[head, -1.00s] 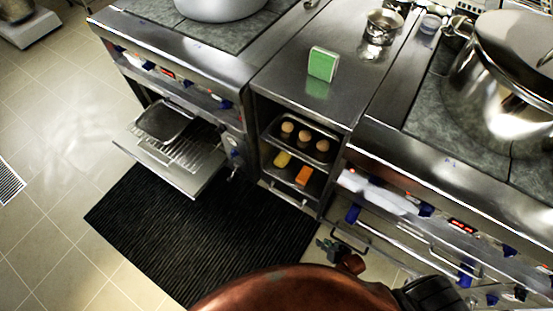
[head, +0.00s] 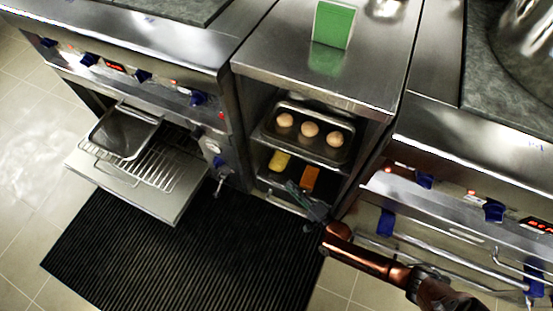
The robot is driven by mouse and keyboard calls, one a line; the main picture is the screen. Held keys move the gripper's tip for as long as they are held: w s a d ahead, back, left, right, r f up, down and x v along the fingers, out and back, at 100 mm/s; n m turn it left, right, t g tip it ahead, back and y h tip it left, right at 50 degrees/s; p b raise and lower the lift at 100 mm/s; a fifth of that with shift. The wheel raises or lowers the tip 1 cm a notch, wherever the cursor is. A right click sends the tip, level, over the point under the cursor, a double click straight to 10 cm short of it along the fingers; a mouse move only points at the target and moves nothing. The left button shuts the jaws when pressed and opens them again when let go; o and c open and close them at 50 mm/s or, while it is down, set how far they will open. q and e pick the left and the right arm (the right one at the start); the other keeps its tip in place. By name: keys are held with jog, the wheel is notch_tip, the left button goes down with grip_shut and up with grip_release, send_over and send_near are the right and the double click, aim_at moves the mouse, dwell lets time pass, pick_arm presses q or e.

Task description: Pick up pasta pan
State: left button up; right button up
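No vessel is clearly marked as the pasta pan. A rectangular metal pan (head: 124,132) sits on the wire rack of the open oven at left. A large shiny pot (head: 528,42) stands on the right cooktop, cut off by the top right edge. Part of another shiny metal vessel (head: 385,8) shows at the top edge. My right gripper (head: 308,203) is in front of the middle cabinet's lower shelf, apart from these vessels. Its fingers are too small and dark to show whether they are open. My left gripper is out of view.
The open oven door (head: 150,196) juts over the black floor mat (head: 190,255).

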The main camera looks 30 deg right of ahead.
jog(key=x, duration=0.1)
jog(key=b+x, duration=0.1)
jog(key=x, duration=0.1)
jog(key=f+b+x, duration=0.1)
jog(key=x, duration=0.1)
jog(key=shift+a, duration=0.1)
jog(key=shift+w+b, duration=0.3)
jog(key=shift+w, duration=0.05)
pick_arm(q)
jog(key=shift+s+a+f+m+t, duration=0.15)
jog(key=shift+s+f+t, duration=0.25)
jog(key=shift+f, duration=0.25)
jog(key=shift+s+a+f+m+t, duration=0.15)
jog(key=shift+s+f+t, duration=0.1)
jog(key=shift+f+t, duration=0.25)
pick_arm(e)
jog(key=shift+w+a+r, duration=0.1)
jog(key=shift+w+r, duration=0.05)
jog(key=shift+r, duration=0.1)
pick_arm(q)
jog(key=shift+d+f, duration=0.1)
pick_arm(e)
jog(key=shift+c, duration=0.4)
grip_shut()
jog(key=shift+f, duration=0.1)
